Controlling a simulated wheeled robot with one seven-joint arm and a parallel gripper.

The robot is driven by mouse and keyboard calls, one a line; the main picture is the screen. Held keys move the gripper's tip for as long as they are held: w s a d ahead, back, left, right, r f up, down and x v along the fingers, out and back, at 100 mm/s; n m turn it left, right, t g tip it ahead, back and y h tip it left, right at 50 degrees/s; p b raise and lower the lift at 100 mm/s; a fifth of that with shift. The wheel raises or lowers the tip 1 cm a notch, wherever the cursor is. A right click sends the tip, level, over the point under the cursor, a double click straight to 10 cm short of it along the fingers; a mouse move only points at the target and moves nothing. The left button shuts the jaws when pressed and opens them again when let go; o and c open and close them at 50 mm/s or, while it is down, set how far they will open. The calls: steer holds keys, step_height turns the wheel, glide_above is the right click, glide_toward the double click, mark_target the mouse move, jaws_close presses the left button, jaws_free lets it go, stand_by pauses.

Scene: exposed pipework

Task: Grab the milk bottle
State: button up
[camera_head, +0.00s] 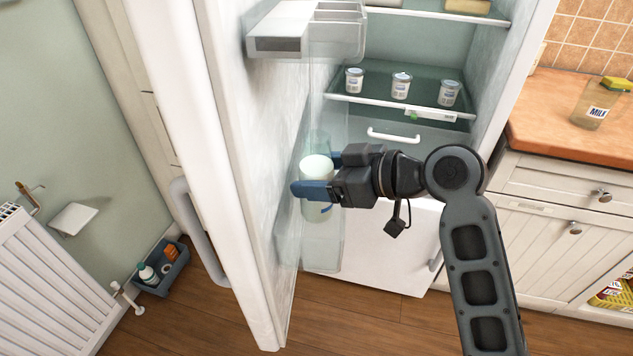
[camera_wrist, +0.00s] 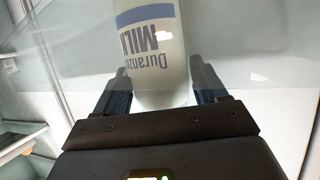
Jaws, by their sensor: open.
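The milk bottle (camera_head: 317,172) is a pale, whitish cylinder standing in the clear shelf of the open fridge door. My gripper (camera_head: 316,186) reaches in from the right, level with the bottle's upper part. Its fingers are open, one on each side of the bottle. The bottle's lower part shows only through the clear shelf wall in the head view.
The fridge door (camera_head: 222,150) stands open on the left, with a white bin (camera_head: 300,42) above the bottle. Several small pots (camera_head: 401,85) stand on a fridge shelf. A radiator (camera_head: 45,280) is at the left wall.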

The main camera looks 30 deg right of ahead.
steer(key=c, duration=1.1)
steer(key=shift+r, duration=0.1)
steer(key=shift+d+r, duration=0.1)
